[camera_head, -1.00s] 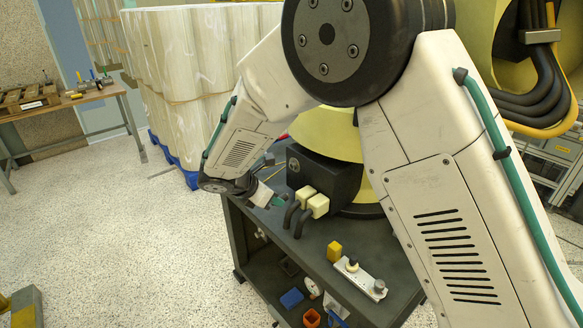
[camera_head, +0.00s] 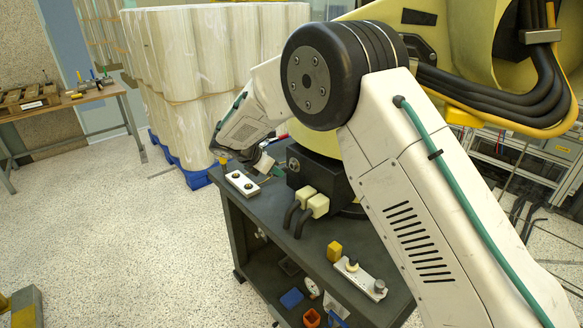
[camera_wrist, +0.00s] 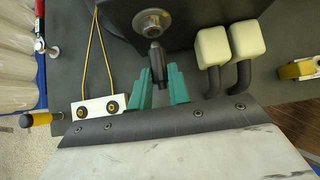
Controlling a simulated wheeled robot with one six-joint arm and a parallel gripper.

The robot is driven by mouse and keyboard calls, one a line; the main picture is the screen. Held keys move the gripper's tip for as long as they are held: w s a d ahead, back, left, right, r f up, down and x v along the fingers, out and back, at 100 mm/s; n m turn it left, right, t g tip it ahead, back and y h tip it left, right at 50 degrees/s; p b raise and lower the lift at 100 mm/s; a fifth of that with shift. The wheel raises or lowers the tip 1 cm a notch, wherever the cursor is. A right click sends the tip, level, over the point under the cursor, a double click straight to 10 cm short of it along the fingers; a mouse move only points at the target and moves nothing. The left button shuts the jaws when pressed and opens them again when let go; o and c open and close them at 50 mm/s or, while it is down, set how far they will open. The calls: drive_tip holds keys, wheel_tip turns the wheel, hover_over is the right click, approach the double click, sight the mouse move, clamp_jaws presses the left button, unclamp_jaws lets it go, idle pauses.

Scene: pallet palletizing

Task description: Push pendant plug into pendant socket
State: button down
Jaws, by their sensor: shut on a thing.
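My gripper (camera_wrist: 160,88) has teal fingers that are shut on the pendant plug (camera_wrist: 157,62), a dark grey cylinder with a narrower tip. The tip points up the wrist view toward the pendant socket (camera_wrist: 152,22), a round metal fitting with a dark hole on the face of a dark box (camera_wrist: 185,25). The tip appears just short of the socket's rim and not inside it; the depth gap is hard to judge. In the head view, the dark box (camera_head: 320,178) is right of my gripper, which is mostly hidden by my wrist.
Two cream connectors (camera_wrist: 228,48) with thick black cables stick out right of the socket. A white plate (camera_wrist: 97,108) with two black-and-yellow fittings lies left of my gripper. A yellow-handled tool (camera_wrist: 38,119) is farther left. A yellow block (camera_head: 334,251) sits on the cart top.

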sight(285, 170)
drive_tip(key=shift+w+d, duration=0.75)
drive_tip(key=shift+d, duration=0.3)
idle(1.3)
drive_tip(key=shift+s+d+m+t+y, duration=0.25)
drive_tip(key=shift+m+t+y, duration=0.15)
drive_tip(key=shift+t, duration=0.3)
drive_tip(key=shift+s+m+t+y, duration=0.15)
drive_tip(key=shift+m+t+y, duration=0.5)
drive_tip(key=shift+t, duration=0.35)
drive_tip(key=t, duration=0.1)
drive_tip(key=m+t+y, duration=0.1)
drive_tip(key=m+t, duration=0.1)
drive_tip(key=shift+s+d+f+t+y, duration=0.2)
drive_tip(key=shift+d+f+t+y, duration=0.1)
drive_tip(key=shift+f+y, duration=0.05)
drive_tip(key=shift+d+f+m+t, duration=0.1)
drive_tip(key=shift+m+t, duration=0.15)
drive_tip(key=shift+t, duration=0.15)
drive_tip(key=c, duration=1.2)
unclamp_jaws()
drive_tip(key=shift+d, duration=0.1)
drive_tip(key=shift+c, duration=0.2)
